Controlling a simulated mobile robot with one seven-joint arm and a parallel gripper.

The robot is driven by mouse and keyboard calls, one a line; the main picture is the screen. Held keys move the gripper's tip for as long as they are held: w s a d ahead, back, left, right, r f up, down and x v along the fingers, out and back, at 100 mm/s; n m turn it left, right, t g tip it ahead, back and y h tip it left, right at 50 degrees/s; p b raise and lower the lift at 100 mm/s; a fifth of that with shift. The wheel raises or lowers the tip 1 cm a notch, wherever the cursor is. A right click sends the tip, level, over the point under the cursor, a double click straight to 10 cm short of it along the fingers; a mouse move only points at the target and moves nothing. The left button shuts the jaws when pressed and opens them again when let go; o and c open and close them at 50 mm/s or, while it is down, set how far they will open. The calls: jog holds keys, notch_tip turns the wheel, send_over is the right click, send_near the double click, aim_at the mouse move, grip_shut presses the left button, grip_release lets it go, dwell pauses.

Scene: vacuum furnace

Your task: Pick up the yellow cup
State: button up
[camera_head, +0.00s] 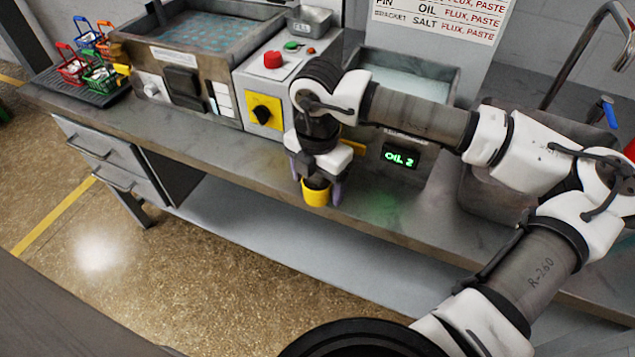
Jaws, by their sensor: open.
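The yellow cup (316,196) is at the front edge of the grey bench, near the middle of the view. The jaws are open around the cup. Whether either finger touches the cup cannot be told. The cup's upper part is partly hidden by the gripper.
A control box (266,80) with a red button and yellow switch plate stands behind left. A bath with a green "OIL 2" display (399,158) is close on the right. Coloured baskets (92,62) stand far left. The front bench strip (215,148) is clear.

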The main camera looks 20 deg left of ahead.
jog(key=shift+c, duration=0.5)
jog(key=c, duration=1.2)
jog(key=shift+o, duration=0.2)
